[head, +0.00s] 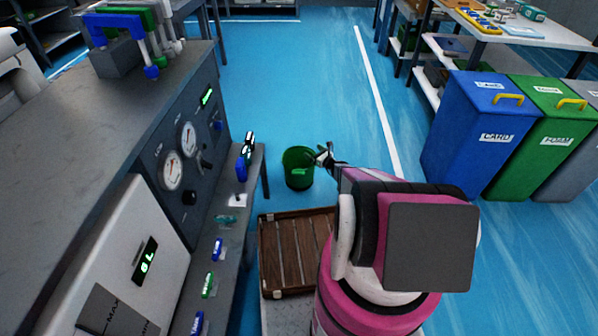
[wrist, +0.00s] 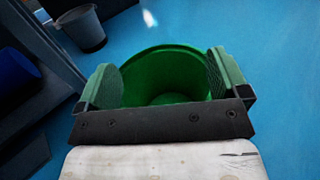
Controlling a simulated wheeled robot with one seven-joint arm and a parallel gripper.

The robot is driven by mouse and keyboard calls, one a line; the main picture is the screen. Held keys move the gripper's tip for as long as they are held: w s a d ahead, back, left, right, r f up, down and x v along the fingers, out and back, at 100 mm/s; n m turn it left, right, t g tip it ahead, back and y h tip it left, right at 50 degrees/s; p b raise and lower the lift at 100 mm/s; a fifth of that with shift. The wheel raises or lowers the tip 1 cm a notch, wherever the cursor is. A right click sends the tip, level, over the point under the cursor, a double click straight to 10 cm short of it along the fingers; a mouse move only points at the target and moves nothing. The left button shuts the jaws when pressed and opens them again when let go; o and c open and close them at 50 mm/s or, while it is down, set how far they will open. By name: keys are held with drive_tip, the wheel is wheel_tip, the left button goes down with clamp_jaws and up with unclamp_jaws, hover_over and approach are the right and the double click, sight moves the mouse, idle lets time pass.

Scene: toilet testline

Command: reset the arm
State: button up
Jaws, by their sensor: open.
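My arm reaches forward from the lower right in the head view, with my gripper (head: 322,156) at its far end, over the right side of a green bucket (head: 298,170). In the wrist view my gripper (wrist: 168,82) is open, with its two fingers wide apart. The green bucket (wrist: 165,58) lies beyond and between the fingers. The part of the bucket that shows inside is empty; its near side is hidden by my gripper. Nothing is held between the fingers.
A grey testline bench (head: 60,110) with gauges stands at the left; its lower shelf holds several small coloured items. A brown slatted crate (head: 297,250) is beside my arm. Blue (head: 480,130) and green (head: 545,130) bins stand at the right. The blue floor (head: 290,80) beyond is clear.

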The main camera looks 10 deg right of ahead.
drive_tip(key=shift+v, duration=1.1)
